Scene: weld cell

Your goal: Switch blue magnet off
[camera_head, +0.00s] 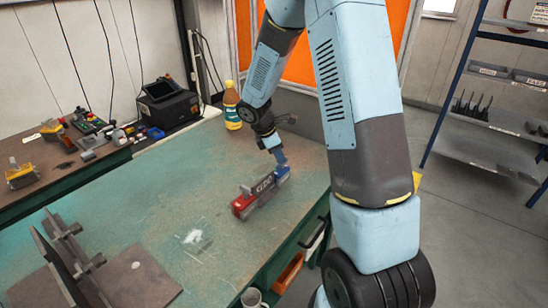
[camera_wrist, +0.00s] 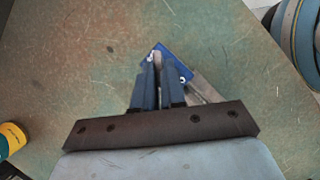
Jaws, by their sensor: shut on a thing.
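The blue magnet (camera_head: 282,174) sits on the green table at the far right end of a grey metal piece (camera_head: 264,187). A red magnet (camera_head: 242,206) sits at the near left end of that piece. My gripper (camera_head: 277,155) points down at the blue magnet from above. In the wrist view, my gripper's two fingers (camera_wrist: 161,76) are close together over the blue magnet (camera_wrist: 180,63), shut on a small grey part at its top. The fingers hide much of the magnet, so its switch position cannot be told.
The green table (camera_head: 150,205) is mostly clear around the magnets. A brown plate fixture (camera_head: 135,280) lies at the front left. A mug (camera_head: 252,298) shows at the bottom edge. Shelves (camera_head: 500,130) stand at right.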

